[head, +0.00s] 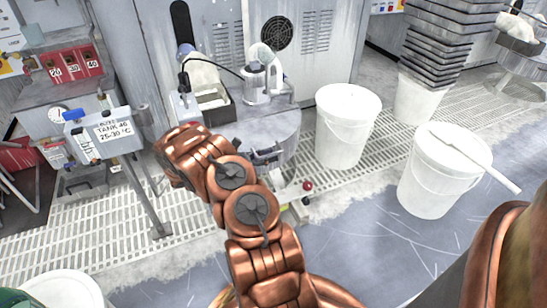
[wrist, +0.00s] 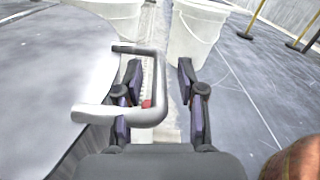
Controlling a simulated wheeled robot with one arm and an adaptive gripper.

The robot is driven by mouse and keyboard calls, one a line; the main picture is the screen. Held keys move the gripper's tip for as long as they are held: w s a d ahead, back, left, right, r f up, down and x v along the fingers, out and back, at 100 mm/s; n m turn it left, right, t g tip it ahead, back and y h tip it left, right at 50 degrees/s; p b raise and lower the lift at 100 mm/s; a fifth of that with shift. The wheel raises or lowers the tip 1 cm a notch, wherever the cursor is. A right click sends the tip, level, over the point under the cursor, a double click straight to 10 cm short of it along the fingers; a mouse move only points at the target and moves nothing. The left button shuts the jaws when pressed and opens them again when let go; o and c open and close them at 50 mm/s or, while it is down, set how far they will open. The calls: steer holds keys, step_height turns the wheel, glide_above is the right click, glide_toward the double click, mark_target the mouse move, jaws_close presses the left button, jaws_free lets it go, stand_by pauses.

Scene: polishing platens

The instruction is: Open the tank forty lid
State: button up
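A round grey lid (wrist: 50,75) fills the left of the wrist view, with a U-shaped grey handle (wrist: 158,88) sticking out from its edge. My gripper (wrist: 163,85) is open, and the handle's outer bar lies between its two dark fingers, with a gap to the right finger. The left finger is partly hidden behind the handle. In the head view my gripper (head: 266,156) is at the front edge of the round grey top (head: 283,122), and my copper arm hides part of it. A sign reading tank 40, 25-30 °C (head: 114,131) stands to the left.
White buckets (head: 345,128) stand right of the round top; one bucket (head: 437,178) has a stick across it. A kettle-like vessel (head: 257,82) and an open box (head: 212,103) sit at the back. A red panel (head: 73,68) shows 20, 30, 40.

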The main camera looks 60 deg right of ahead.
steer(key=shift+x, duration=0.85)
jaws_close()
